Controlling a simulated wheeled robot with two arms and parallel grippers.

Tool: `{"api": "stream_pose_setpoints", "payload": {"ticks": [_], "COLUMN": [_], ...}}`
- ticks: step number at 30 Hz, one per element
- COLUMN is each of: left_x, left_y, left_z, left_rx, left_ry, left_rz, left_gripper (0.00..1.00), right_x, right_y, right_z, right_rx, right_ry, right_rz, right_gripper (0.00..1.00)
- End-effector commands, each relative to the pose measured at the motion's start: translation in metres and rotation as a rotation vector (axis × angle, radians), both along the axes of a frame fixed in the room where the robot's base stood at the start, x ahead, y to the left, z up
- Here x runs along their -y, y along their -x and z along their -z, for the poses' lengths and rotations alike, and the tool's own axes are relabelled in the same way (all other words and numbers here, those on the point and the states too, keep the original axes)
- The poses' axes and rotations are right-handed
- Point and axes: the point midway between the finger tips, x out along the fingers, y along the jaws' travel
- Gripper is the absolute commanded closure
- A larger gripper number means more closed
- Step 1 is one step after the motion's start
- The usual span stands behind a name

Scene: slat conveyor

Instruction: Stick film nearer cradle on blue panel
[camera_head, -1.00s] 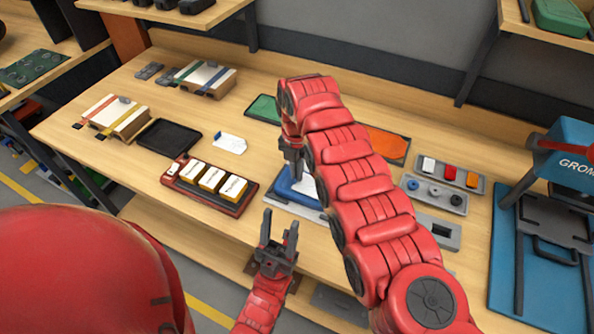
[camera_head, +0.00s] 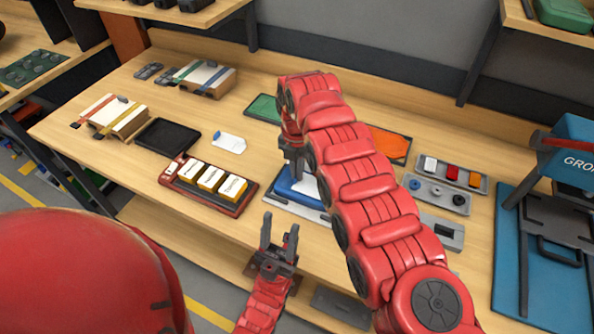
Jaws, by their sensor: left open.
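A blue panel (camera_head: 287,187) lies in a grey cradle (camera_head: 283,208) at the middle front of the bench. A white sheet-like patch (camera_head: 308,186) shows on the panel, partly hidden by my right arm. My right gripper (camera_head: 294,172) points down just above the panel's back left part; its fingers are too small and dark to tell their opening or any contact. My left gripper (camera_head: 279,232) is open and empty, in front of the bench edge below the cradle. A white film-like piece with a blue tab (camera_head: 228,143) lies flat on the bench, left of the cradle.
A red tray (camera_head: 212,197) with several white-and-yellow boxes stands left of the cradle. A black tray (camera_head: 167,137) is farther left. Green (camera_head: 263,107) and orange (camera_head: 390,144) mats lie behind. Grey trays with small parts (camera_head: 437,193) and a blue press (camera_head: 570,155) are right.

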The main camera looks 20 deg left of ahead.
Motion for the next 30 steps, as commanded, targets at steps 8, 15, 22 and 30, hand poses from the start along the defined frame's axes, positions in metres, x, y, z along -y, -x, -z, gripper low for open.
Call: {"api": "stream_pose_setpoints", "payload": {"ticks": [8, 15, 22, 30], "left_x": [0.000, 0.000, 0.000, 0.000], "left_y": [0.000, 0.000, 0.000, 0.000], "left_z": [0.001, 0.006, 0.011, 0.012], "left_rx": [0.000, 0.000, 0.000, 0.000], "left_ry": [0.000, 0.000, 0.000, 0.000], "left_rz": [0.000, 0.000, 0.000, 0.000], "left_gripper": [0.50, 0.50, 0.50, 0.50], "right_x": [0.000, 0.000, 0.000, 0.000], "right_y": [0.000, 0.000, 0.000, 0.000], "right_z": [0.001, 0.002, 0.003, 0.002], "right_rx": [0.000, 0.001, 0.001, 0.001], "right_ry": [0.000, 0.000, -0.001, 0.000], "right_rz": [0.000, 0.000, 0.000, 0.000], "right_gripper": [1.00, 1.00, 1.00, 1.00]}}
